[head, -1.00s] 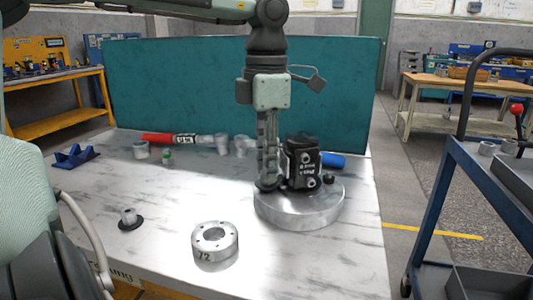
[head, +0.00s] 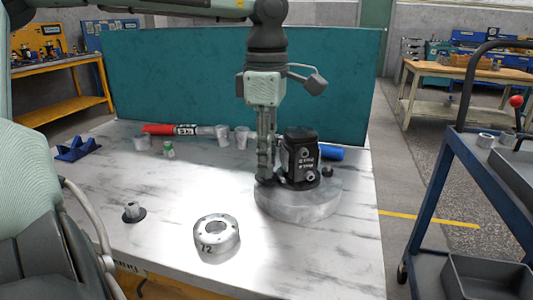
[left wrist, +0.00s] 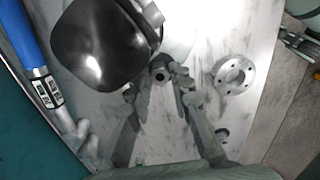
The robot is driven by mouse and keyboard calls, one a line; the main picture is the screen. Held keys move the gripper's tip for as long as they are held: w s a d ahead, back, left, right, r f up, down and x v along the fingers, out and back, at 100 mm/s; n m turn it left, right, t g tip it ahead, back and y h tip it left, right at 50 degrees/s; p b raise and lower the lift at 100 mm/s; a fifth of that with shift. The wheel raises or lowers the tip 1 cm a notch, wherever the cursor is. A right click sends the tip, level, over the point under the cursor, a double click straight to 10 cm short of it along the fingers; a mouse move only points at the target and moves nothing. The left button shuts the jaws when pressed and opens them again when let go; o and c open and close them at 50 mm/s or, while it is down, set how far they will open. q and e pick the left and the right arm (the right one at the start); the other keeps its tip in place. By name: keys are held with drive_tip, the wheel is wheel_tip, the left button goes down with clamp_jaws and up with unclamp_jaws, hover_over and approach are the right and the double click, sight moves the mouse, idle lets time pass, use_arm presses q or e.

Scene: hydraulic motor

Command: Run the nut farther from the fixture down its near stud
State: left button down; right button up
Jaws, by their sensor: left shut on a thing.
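The black motor (head: 301,158) stands upright on a round metal base (head: 300,205). My left gripper (head: 265,178) points straight down close beside the motor's left side, low over the base. Its jaws also show in the left wrist view (left wrist: 166,82), closed in around a small round nut-like part (left wrist: 159,72) next to the motor (left wrist: 100,45). The jaws hide most of that part and any stud under it in the head view. A small dark nut-like part (head: 327,172) sits at the motor's right. A grey piece (left wrist: 300,44) at the wrist view's right edge may be my right gripper.
A metal ring marked 72 (head: 216,235) lies at the table's front. A small part on a black disc (head: 133,212) is at the left. A cart (head: 480,190) stands right.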

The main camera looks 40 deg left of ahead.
use_arm(q)
drive_tip(key=c, duration=1.6)
unclamp_jaws()
drive_tip(key=shift+c, duration=0.2)
drive_tip(key=shift+f+n, duration=0.1)
drive_tip(key=shift+n, duration=0.2)
drive_tip(key=n+b, duration=0.3)
drive_tip(key=n, duration=0.2)
drive_tip(key=shift+f+n, duration=0.1)
drive_tip(key=shift+n, duration=0.2)
drive_tip(key=n+b, duration=0.1)
drive_tip(key=n, duration=0.2)
drive_tip(key=shift+r+n, duration=0.25)
drive_tip(key=shift+n, duration=0.35)
drive_tip(key=shift+c, duration=0.3)
